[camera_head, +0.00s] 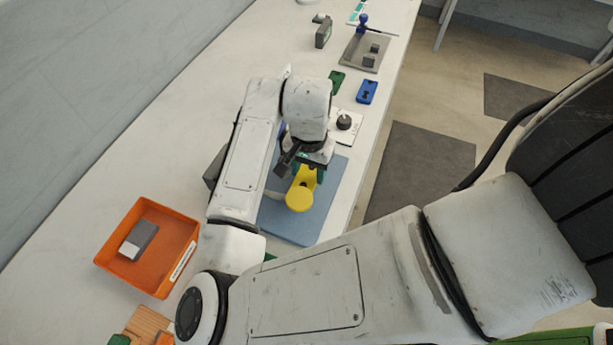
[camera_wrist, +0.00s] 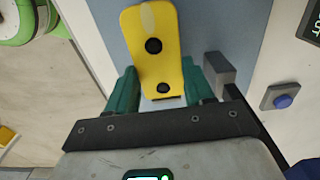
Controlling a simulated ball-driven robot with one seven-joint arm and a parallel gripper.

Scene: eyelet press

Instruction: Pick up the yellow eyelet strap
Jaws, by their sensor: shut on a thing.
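The yellow eyelet strap (camera_head: 299,197) shows over the blue mat in the head view, its wide rounded end towards the front. In the wrist view the strap (camera_wrist: 160,68) is a flat yellow piece with two dark holes, lying between the green fingers. My gripper (camera_head: 308,168) is shut on the strap near its narrow end. In the wrist view my gripper (camera_wrist: 162,86) has a finger at each side edge of it. I cannot tell whether the strap touches the mat (camera_head: 288,228). My arm hides part of the mat.
An orange bin (camera_head: 108,262) holding a grey box stands at the left. Beyond the mat are a white plate with a dark knob (camera_head: 344,122), a blue piece (camera_head: 367,91) and a green piece (camera_head: 337,80). A grey base with a blue-topped post (camera_head: 362,24) stands farther back.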

